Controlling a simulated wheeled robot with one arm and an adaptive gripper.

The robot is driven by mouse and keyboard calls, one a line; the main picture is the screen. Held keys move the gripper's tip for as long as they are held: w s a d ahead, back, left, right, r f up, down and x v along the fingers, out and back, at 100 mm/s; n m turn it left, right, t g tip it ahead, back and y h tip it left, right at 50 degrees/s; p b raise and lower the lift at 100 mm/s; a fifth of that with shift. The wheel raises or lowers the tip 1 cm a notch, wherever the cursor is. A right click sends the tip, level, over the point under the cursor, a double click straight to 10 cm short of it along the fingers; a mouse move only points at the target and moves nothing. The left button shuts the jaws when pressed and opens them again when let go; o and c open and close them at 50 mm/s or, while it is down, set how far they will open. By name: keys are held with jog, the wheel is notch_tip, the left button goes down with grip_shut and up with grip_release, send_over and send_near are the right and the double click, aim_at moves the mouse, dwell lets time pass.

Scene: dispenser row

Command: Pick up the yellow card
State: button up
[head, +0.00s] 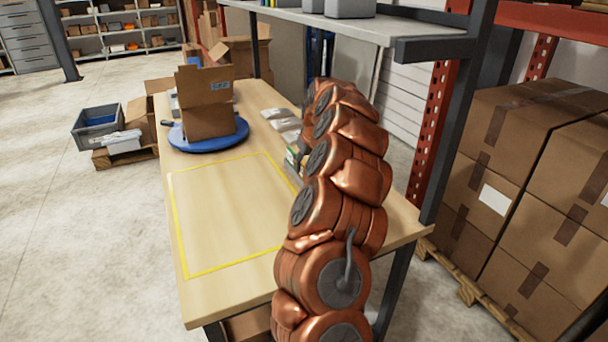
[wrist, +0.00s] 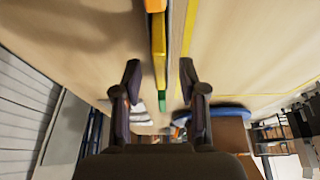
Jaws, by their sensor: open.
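In the wrist view a yellow card (wrist: 159,48) stands out edge-on as a narrow strip, between an orange piece (wrist: 155,5) and a green piece (wrist: 162,101). A thin grey strip runs along its right side. My gripper (wrist: 160,72) is open, with one finger on each side of the yellow strip. Whether the fingers are level with it or still apart from it in depth I cannot tell.
The wooden table (head: 190,290) has a bare yellow-outlined area (head: 220,205) at the front left. A blue round turntable (head: 180,140) holds an open cardboard box (head: 208,120). Clear bags (head: 283,117) lie behind. A grey shelf (head: 340,25) overhangs the table's back right.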

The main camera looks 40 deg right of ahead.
jog(key=shift+x, duration=1.15)
grip_shut()
